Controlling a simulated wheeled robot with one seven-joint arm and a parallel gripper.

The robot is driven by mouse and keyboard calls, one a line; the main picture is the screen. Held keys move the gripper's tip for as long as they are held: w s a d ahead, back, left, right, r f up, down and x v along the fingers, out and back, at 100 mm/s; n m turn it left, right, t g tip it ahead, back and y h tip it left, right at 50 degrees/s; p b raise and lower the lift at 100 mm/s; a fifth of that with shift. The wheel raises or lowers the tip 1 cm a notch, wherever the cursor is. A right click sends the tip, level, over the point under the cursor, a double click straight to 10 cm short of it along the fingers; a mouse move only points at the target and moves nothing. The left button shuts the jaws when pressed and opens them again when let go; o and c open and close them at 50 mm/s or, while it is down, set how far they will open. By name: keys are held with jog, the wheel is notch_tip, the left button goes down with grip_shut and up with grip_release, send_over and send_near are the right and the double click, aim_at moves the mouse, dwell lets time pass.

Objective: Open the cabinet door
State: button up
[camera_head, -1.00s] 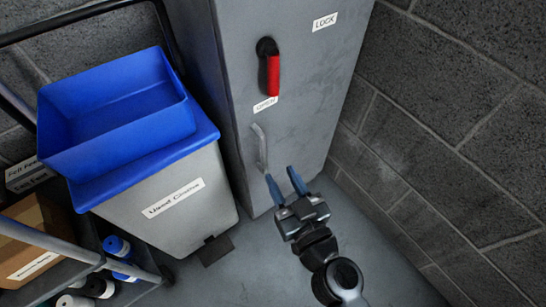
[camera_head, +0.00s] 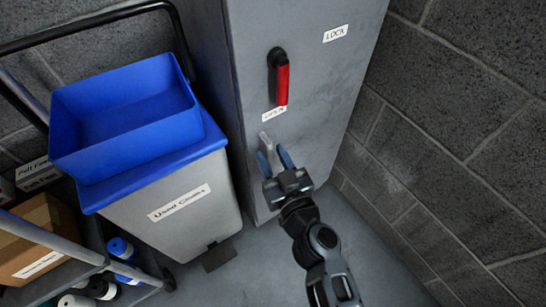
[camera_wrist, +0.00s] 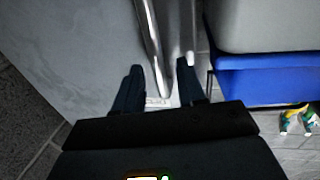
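The grey cabinet door (camera_head: 318,95) stands closed at the back. A red-handled lever (camera_head: 281,84) on it hangs down toward the "OPEN" label (camera_head: 274,114); a "LOCK" label (camera_head: 335,33) is higher up. A grey bar handle (camera_head: 266,140) sits below the lever, its lower part hidden by my gripper. My gripper (camera_head: 274,153) is open at the handle. In the wrist view the handle (camera_wrist: 151,40) runs between the two spread fingers (camera_wrist: 160,67), with gaps visible at the sides. I cannot tell whether either finger touches it.
A grey bin (camera_head: 185,205) with a blue tray (camera_head: 125,120) on top stands close to the left of the cabinet. A cart (camera_head: 60,240) with a box and bottles is at the lower left. A block wall (camera_head: 450,130) bounds the right side.

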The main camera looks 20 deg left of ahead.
jog(key=shift+c, duration=0.3)
grip_shut()
jog(key=shift+s+d, duration=0.1)
jog(key=shift+d, duration=0.1)
